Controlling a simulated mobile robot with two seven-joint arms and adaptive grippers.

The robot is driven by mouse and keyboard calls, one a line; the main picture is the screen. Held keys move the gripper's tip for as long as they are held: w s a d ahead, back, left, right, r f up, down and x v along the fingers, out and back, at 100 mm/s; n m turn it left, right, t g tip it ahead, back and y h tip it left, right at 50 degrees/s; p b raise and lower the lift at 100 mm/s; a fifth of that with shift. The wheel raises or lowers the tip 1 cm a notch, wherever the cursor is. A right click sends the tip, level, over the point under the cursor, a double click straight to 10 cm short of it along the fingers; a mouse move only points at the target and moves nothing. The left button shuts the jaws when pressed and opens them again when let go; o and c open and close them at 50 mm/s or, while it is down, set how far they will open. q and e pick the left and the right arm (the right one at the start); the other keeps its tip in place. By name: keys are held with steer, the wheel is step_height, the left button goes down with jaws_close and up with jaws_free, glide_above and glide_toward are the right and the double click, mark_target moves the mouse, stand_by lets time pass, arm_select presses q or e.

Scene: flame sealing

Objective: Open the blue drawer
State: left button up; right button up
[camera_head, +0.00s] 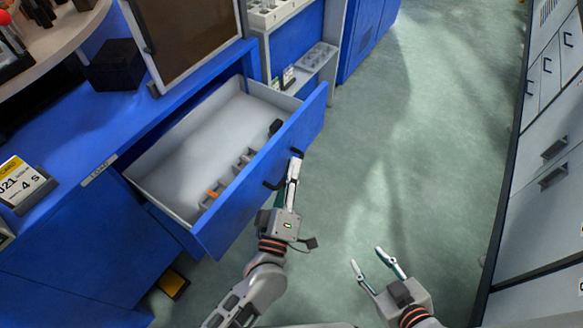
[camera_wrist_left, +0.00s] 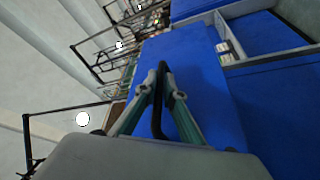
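The blue drawer (camera_head: 262,178) is pulled well out of the blue cabinet, and its pale grey inside is visible. Its front carries a black bar handle (camera_head: 271,185), which also shows in the left wrist view (camera_wrist_left: 164,70). My left gripper (camera_head: 294,166) is at the drawer front. In the left wrist view its two fingertips (camera_wrist_left: 161,86) come together on the handle, one on each side of the bar. My right gripper (camera_head: 367,256) is apart from the drawer, over the floor, with its fingers spread and nothing between them.
Several small grey pieces and an orange one (camera_head: 213,193) lie along the drawer's front inside. A black box (camera_head: 116,66) and a sign (camera_head: 20,184) stand on the blue cabinet top. Grey cabinets (camera_head: 545,190) line the right side. The green floor between is clear.

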stand_by(0.3)
arm_select(q)
steer(key=shift+s+a+f, duration=0.1)
steer(key=shift+s+f, duration=0.05)
steer(key=shift+s, duration=0.1)
steer(key=v, duration=0.7)
steer(key=shift+a, duration=0.1)
stand_by(0.3)
